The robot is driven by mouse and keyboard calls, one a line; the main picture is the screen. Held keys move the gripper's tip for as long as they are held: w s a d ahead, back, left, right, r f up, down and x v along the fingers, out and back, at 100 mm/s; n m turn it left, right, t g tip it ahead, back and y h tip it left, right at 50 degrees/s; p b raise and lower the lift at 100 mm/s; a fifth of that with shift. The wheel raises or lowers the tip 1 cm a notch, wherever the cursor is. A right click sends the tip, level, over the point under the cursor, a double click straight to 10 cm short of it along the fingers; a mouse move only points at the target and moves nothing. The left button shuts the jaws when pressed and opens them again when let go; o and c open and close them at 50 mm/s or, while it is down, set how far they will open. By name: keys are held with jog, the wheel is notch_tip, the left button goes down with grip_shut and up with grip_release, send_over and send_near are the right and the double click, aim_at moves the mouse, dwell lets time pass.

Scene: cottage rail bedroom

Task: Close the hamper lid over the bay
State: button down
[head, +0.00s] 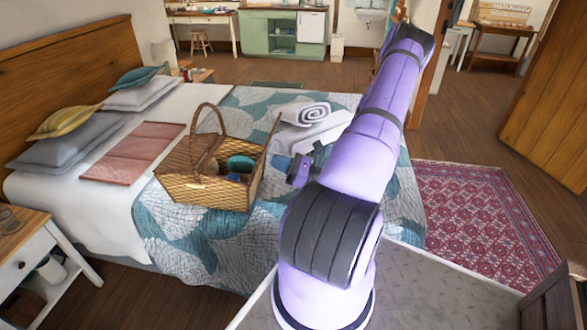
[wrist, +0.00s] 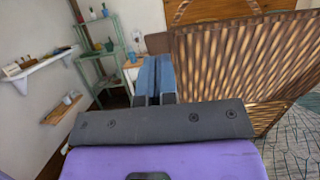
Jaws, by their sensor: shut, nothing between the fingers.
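The wicker hamper (head: 205,195) stands on the bed with an arched handle (head: 198,125) over its middle. Its left lid (head: 183,158) lies down. The right lid (head: 266,147) stands up, tilted outward, over an open bay that holds a teal item (head: 241,162) and a blue one partly hidden by the rim. My gripper (head: 301,171) is shut and empty, to the right of the raised lid and partly hidden by my arm. In the wrist view the shut fingers (wrist: 153,70) are left of the large woven lid (wrist: 240,65); contact cannot be told.
Rolled and folded white towels (head: 312,120) lie on the bed behind my gripper. A folded pink cloth (head: 134,152) and pillows (head: 75,125) are left of the hamper. A nightstand (head: 25,245) stands at front left. A patterned rug (head: 475,210) covers the floor at right.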

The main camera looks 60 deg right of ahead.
jog(key=shift+x, duration=1.35)
jog(key=shift+w, duration=0.1)
